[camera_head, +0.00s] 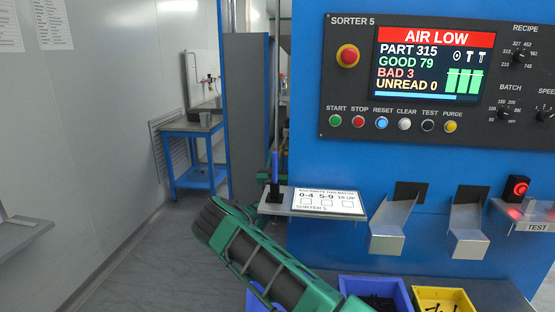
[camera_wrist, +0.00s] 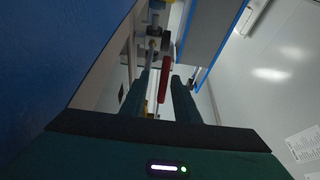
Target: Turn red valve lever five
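A red lever (camera_wrist: 164,78) shows in the wrist view, at the end of the view between my fingers. It lies along the same direction as the fingers, beside metal pipe fittings (camera_wrist: 154,38). My gripper (camera_wrist: 161,84) is open, with one dark finger on each side of the lever in the picture. A gap shows on the lever's right; I cannot tell whether the left finger touches it or how far away it is in depth. In the head view the lever and my fingertips are hidden; only my green arm shows, reaching toward the machine's left side.
The blue sorter's panel (camera_head: 428,142) reads AIR LOW. A small shelf (camera_head: 300,211) with a card and pen juts out near my arm. Blue bin (camera_head: 401,296) and yellow bin (camera_head: 462,292) stand below. A blue side table (camera_head: 196,130) stands behind; the floor at left is clear.

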